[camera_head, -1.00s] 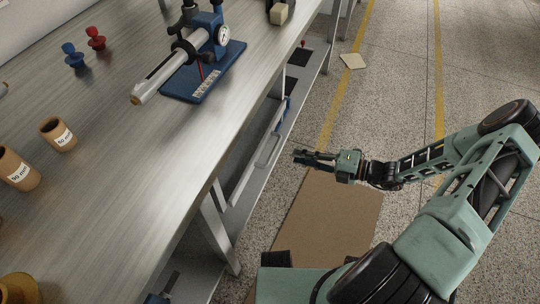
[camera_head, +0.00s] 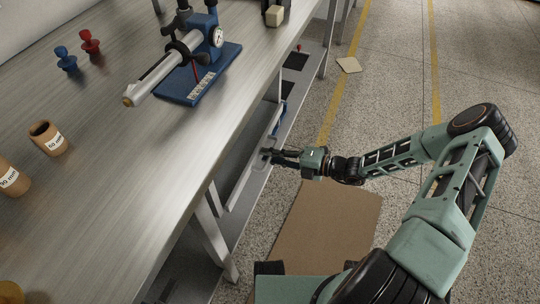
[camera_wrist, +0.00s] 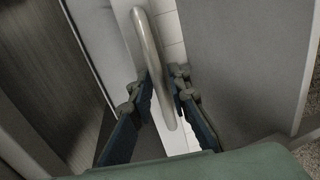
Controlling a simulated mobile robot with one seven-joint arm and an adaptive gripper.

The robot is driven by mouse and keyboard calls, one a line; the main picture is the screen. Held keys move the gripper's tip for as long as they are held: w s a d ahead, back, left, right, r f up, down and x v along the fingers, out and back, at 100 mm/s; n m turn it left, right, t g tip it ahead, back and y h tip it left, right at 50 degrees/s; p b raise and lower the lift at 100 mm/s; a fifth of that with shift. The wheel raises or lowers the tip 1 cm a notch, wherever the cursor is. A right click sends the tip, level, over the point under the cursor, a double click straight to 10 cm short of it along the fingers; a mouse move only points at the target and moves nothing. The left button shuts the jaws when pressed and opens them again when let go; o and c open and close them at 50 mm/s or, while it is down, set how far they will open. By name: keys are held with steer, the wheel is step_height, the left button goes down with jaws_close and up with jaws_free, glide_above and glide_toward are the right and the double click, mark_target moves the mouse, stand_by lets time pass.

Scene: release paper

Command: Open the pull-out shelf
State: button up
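The pull-out shelf (camera_head: 239,186) is a pale grey panel under the workbench. Its pale metal bar handle (camera_head: 267,138) is partly hidden by my gripper in the head view. My gripper (camera_head: 268,156) reaches it from the right, just below the bench edge. In the wrist view, the bar handle (camera_wrist: 147,45) runs down between the two dark fingers of my gripper (camera_wrist: 160,88). The fingers are spread, one on each side of the bar. The right finger is very close to the bar; I cannot tell whether it touches.
The workbench (camera_head: 150,180) stands on the left with a blue press device (camera_head: 200,85) and labelled brown jars (camera_head: 48,138). A metal bench leg (camera_head: 210,238) is close to the shelf. A brown mat (camera_head: 325,228) lies on the floor. The speckled floor on the right is open.

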jaws_close()
steer(key=shift+d, duration=0.1)
